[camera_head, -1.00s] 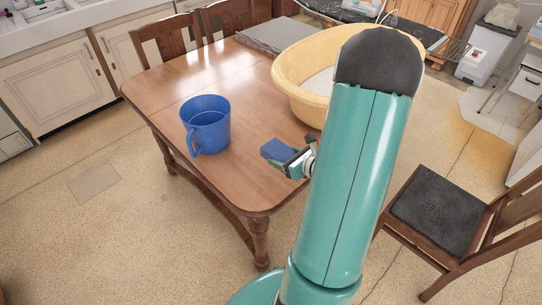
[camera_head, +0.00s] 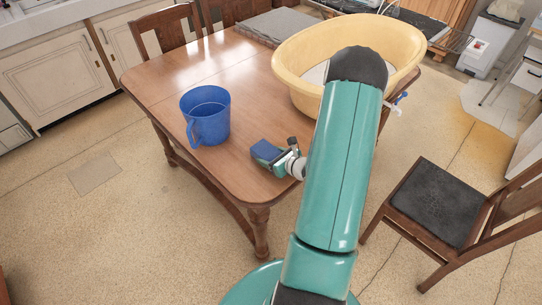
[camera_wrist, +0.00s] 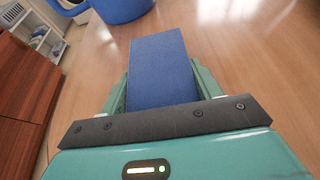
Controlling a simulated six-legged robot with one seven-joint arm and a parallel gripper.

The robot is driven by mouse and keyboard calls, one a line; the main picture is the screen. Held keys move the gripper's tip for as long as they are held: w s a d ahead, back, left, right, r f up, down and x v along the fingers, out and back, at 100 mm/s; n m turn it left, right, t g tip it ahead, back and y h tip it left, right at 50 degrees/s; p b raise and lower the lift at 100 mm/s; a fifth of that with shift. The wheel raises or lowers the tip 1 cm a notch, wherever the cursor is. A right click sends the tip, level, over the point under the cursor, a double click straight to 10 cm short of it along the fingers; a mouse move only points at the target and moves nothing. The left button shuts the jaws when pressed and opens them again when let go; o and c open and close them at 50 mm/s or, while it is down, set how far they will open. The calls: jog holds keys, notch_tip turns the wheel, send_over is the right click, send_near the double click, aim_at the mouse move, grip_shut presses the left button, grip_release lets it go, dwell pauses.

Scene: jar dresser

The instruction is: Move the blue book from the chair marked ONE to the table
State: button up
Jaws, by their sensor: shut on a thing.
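The blue book (camera_wrist: 160,68) is held between the fingers of my gripper (camera_wrist: 160,88) in the wrist view. In the head view the book (camera_head: 266,149) shows as a small blue block in my gripper (camera_head: 274,156). It is over the front right part of the wooden table (camera_head: 170,90), near the edge. I cannot tell whether the book touches the tabletop. A chair with a dark seat (camera_head: 437,200) stands at the right; its seat is bare and no mark is readable on it.
A blue mug (camera_head: 206,115) stands on the table left of my gripper. A large yellow basin (camera_head: 300,92) sits at the back right of the table, near my arm. A grey flat slab (camera_head: 275,27) lies at the far edge. Tabletop between mug and basin is clear.

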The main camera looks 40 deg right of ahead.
jog(key=o, duration=1.2)
jog(key=shift+f, duration=0.1)
